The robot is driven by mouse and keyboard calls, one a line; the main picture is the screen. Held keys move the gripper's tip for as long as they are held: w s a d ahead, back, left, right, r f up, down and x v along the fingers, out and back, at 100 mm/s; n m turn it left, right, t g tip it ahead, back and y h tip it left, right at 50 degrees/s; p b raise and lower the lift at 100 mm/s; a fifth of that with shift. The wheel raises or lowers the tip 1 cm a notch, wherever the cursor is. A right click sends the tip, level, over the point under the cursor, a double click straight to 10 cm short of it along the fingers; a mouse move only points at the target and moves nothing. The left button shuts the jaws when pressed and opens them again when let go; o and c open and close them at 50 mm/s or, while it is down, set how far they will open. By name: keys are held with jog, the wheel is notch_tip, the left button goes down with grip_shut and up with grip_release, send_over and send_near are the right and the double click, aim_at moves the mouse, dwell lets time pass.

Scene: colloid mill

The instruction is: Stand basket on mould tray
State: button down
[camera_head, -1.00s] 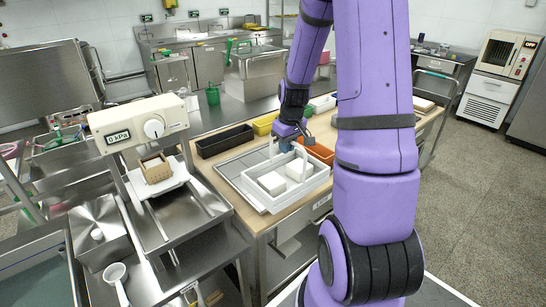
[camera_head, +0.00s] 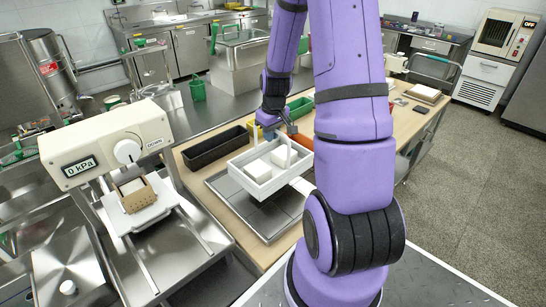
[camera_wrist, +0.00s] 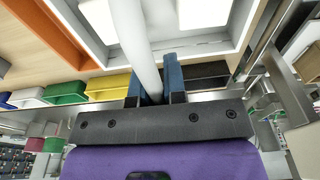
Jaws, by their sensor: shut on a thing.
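The white basket (camera_head: 242,180) holds white blocks and has a tall white handle. My gripper (camera_head: 271,134) is at the handle at the basket's far side. In the wrist view, the blue fingers of my gripper (camera_wrist: 155,84) are shut on the white handle (camera_wrist: 136,45). The basket appears level and raised above a grey metal tray (camera_head: 262,222) on the wooden table. The gap under it is hard to judge. A small tan box (camera_head: 134,197) sits on a white plate (camera_head: 150,212) under the 0 kPa press at left.
A black bin (camera_head: 215,150) stands left of the basket, with a green bin (camera_head: 300,105) and an orange bin (camera_head: 301,143) behind it. The press (camera_head: 105,145) stands left of the table. The front of the metal tray is bare.

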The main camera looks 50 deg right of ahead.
jog(key=shift+f, duration=3.45)
jog(key=c, duration=1.2)
grip_release()
jog(key=r, duration=0.3)
jog(key=s+r, duration=0.1)
jog(key=r, duration=0.7)
jog(key=shift+s+r, duration=0.2)
jog(key=shift+a+r, duration=0.2)
jog(key=shift+r, duration=0.35)
jog(key=s+a+r+t, duration=0.1)
jog(key=s+a+r, duration=0.4)
jog(key=a+r, duration=0.45)
jog(key=s+a+r+t, duration=0.2)
jog(key=s+a+r, duration=0.2)
jog(key=a+r, duration=0.55)
jog(key=shift+n+t, duration=0.3)
jog(key=shift+t, duration=0.1)
jog(key=s+a+r, duration=0.1)
jog(key=s, duration=0.2)
jog(key=s+a+r, duration=0.1)
jog(key=s, duration=0.2)
jog(key=s+a+r, duration=0.1)
jog(key=s+r, duration=0.1)
jog(key=s, duration=0.1)
jog(key=shift+a, duration=0.4)
